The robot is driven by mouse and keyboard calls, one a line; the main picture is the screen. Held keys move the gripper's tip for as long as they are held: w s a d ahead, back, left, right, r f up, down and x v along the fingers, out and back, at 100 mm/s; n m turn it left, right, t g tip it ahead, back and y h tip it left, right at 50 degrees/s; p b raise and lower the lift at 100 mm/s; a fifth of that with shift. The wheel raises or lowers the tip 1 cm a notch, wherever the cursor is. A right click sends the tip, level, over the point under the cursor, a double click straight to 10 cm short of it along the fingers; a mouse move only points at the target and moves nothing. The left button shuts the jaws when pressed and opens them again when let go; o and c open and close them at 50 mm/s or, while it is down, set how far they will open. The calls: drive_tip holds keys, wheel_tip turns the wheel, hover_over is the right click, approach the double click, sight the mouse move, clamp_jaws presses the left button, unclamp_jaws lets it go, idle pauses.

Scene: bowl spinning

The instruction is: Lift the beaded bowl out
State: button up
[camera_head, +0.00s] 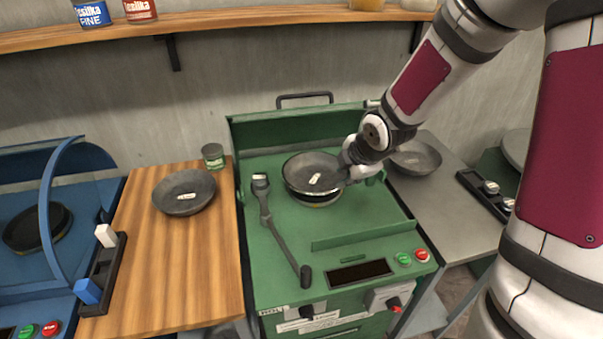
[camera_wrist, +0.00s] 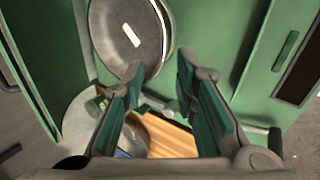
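A dark grey metal bowl (camera_head: 300,172) with a white label inside sits over a round seat on the green machine (camera_head: 285,235). I cannot tell whether it rests fully in the seat. My gripper (camera_head: 352,170) is at the bowl's right rim in the head view, its fingertips hard to make out there. In the wrist view my gripper (camera_wrist: 160,63) is open, with teal finger pads apart and nothing visibly clamped. The bowl (camera_wrist: 113,28) lies beyond the fingertips, its rim appearing between them. I cannot tell whether they touch it.
The green machine's raised lid (camera_head: 290,128) stands behind the bowl. A grey lever arm (camera_head: 278,230) lies left of it. Another grey bowl (camera_head: 184,193) and a glass (camera_head: 213,155) are on the wooden table (camera_head: 180,270). A further bowl (camera_head: 416,157) stands on the right grey counter.

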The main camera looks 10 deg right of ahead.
drive_tip(key=shift+a+b+x, duration=0.15)
drive_tip(key=shift+b+x, duration=0.3)
drive_tip(key=shift+x, duration=3)
drive_tip(key=shift+a+b+x, duration=0.15)
drive_tip(key=shift+b+x, duration=0.25)
drive_tip(key=shift+x, duration=3.05)
drive_tip(key=shift+c, duration=0.6)
clamp_jaws()
